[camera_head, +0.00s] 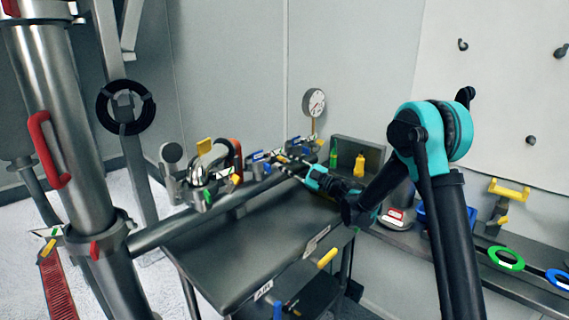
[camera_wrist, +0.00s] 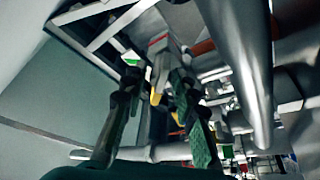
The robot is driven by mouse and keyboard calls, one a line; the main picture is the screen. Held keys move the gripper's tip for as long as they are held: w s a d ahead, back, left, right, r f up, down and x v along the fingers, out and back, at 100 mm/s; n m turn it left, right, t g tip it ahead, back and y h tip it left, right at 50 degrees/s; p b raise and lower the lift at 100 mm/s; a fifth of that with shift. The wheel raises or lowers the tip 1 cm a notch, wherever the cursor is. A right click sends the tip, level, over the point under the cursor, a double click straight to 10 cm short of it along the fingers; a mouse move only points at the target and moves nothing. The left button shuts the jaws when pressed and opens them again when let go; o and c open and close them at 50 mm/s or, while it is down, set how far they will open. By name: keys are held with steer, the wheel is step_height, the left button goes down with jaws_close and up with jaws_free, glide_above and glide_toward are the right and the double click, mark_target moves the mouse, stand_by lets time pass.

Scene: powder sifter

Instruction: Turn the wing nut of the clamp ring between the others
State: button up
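A steel pipe (camera_head: 158,234) runs from the large column towards the back right and carries several clamp rings. A clamp ring (camera_head: 200,180) with a yellow tab is nearest on the left. Another clamp ring with a blue-and-white tag (camera_head: 257,156) sits further along. My gripper (camera_head: 290,161) reaches in from the right, close to the farther clamp parts. In the wrist view my gripper's two fingers (camera_wrist: 158,98) stand apart, with a pale piece with a yellow end (camera_wrist: 157,80) seen between them. I cannot tell whether they touch it. I cannot clearly make out the middle wing nut.
A dark table (camera_head: 235,270) lies under the pipe, its near part clear. A round gauge (camera_head: 314,103) stands behind. A grey box (camera_head: 358,152) and a yellow bottle (camera_head: 359,165) are behind my gripper. A shelf with a green ring (camera_head: 506,258) is at right.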

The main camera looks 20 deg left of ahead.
steer(key=v, duration=0.7)
